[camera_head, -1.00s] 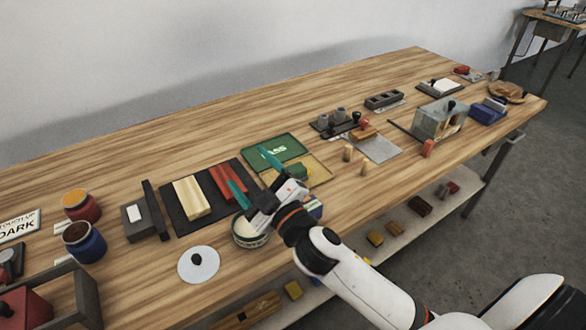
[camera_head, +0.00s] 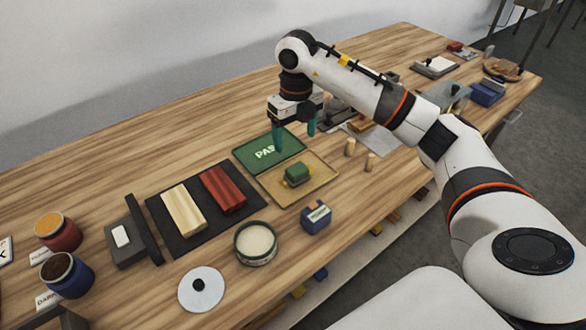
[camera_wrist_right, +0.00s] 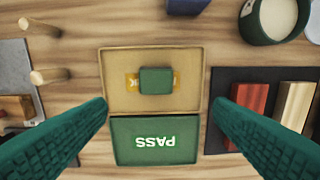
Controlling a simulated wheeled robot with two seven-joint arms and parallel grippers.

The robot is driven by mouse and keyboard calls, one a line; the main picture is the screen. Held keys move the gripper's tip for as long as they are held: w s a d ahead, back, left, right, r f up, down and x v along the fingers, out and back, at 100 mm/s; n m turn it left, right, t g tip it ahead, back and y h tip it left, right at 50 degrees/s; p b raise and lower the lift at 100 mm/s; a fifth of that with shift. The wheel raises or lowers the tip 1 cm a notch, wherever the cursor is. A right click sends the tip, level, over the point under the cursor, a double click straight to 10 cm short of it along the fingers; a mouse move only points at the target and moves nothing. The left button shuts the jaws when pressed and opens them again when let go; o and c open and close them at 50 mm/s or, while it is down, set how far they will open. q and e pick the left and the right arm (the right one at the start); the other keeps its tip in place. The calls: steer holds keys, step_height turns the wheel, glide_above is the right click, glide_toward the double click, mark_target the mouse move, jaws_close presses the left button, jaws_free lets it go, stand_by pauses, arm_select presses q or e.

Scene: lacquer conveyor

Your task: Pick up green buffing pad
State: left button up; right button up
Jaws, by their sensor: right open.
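The green buffing pad (camera_head: 297,174) is a small green block on the tan tray (camera_head: 320,193), beside the green PASS tray (camera_head: 251,154). In the right wrist view the pad (camera_wrist_right: 156,81) sits on the tan tray (camera_wrist_right: 115,101), covering part of an orange label. My right gripper (camera_head: 295,140) points down above the PASS tray, behind the pad in the head view. Its two teal fingers are spread wide and empty, and in the wrist view they lie on either side of the trays. My left gripper is not in view.
A black mat (camera_head: 183,236) with a cream and a red block lies left of the trays. An open round tin (camera_head: 256,243) and a blue block (camera_head: 316,217) stand in front. Wooden pegs (camera_head: 350,147) stand at right. A white disc (camera_head: 201,290) lies near the front edge.

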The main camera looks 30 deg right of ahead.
steer(key=p, duration=0.1)
glide_above(297, 168)
step_height(297, 168, down, 6)
steer(key=shift+f, duration=0.25)
step_height(297, 168, down, 4)
steer(key=shift+s+f+p, duration=0.1)
steer(key=shift+f+p, duration=0.05)
steer(key=shift+p, duration=0.7)
steer(key=shift+f, duration=0.45)
steer(key=c, duration=1.1)
steer(key=shift+o, duration=0.2)
step_height(297, 168, up, 9)
steer(key=shift+r+b, duration=0.1)
steer(key=shift+b, duration=0.7)
steer(key=shift+r, duration=0.45)
steer(key=shift+s+a+n, duration=0.3)
steer(key=shift+a+n, duration=0.3)
steer(key=shift+n, duration=0.6)
steer(key=s+a+f+n, duration=0.1)
steer(key=s+a+n, duration=0.5)
steer(key=n, duration=1)
steer(key=s+a+f+n, duration=0.1)
steer(key=s+a+n, duration=0.5)
steer(key=n, duration=1.1)
steer(key=shift+s+a, duration=0.15)
steer(key=shift+s, duration=0.9)
